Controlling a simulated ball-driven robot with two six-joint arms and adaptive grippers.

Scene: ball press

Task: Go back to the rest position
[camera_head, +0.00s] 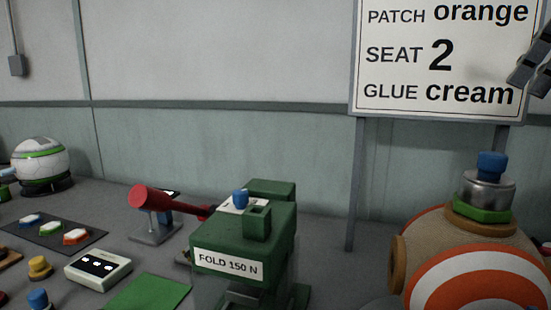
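My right gripper (526,84) shows at the upper right edge, in front of the sign's right side. Its two dark fingers point down and to the left, with a gap between them and nothing visible in it. The rest of that arm is cut off by the picture's edge. My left gripper is not in view.
A sign (440,75) reads patch orange, seat 2, glue cream. A green press (245,235) marked FOLD 150 N stands centrally, near a red-headed tool (145,197). A white-green ball (40,160) is left. A rounded orange-striped thing (475,240) fills the right.

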